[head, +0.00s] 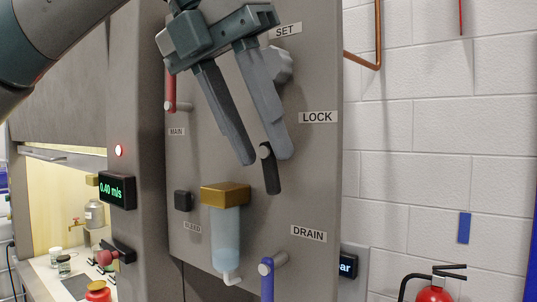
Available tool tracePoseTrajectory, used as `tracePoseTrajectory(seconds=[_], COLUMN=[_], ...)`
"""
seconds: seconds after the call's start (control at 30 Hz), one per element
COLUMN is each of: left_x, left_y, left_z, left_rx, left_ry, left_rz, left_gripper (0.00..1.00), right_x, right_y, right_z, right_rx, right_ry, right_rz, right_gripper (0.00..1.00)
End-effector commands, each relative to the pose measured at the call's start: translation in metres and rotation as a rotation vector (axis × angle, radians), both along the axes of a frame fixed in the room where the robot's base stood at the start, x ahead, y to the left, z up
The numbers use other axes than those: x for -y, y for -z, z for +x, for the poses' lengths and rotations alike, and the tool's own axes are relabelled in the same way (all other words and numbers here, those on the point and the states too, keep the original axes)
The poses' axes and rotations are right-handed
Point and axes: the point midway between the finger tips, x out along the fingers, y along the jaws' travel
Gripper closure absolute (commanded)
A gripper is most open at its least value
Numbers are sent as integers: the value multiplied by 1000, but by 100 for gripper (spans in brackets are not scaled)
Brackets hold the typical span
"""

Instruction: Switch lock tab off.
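The lock tab (271,172) is a short black lever on the grey panel, left of the LOCK label (318,117). No object is held. My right gripper is not in view.
The panel (310,190) also bears a grey knob (281,63) by SET, partly hidden, a red MAIN handle (171,90), a black BLEED button (183,200), a brass-topped clear bowl (226,235) and a blue DRAIN handle (267,279). A fire extinguisher (434,293) stands right.

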Motion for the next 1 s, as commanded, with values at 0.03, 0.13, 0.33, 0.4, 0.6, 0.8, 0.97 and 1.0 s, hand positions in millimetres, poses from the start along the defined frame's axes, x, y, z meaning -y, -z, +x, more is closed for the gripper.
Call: tracePoseTrajectory(seconds=[0.03, 0.13, 0.33, 0.4, 0.6, 0.8, 0.97, 1.0], left_x=[2, 7, 13, 13, 13, 13, 13, 14], left_y=[6, 17, 31, 33, 33, 33, 33, 33], left_z=[1, 4, 7, 7, 7, 7, 7, 7], left_rx=[-2, -1, -1, -1, -1, 0, 2, 7], left_ry=[2, 1, -1, -1, -1, 0, 0, 1], left_rz=[1, 0, -1, -1, -1, -1, 1, 8], left_gripper=[67, 67, 67, 67, 67, 98, 100, 100], right_x=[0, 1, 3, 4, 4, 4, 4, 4], right_y=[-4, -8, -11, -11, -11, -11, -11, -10], right_z=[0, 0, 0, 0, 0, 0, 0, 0], right_rx=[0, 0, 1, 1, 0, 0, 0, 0], right_ry=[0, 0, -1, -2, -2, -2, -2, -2], right_rz=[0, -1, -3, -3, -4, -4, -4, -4], right_gripper=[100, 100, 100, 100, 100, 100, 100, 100])
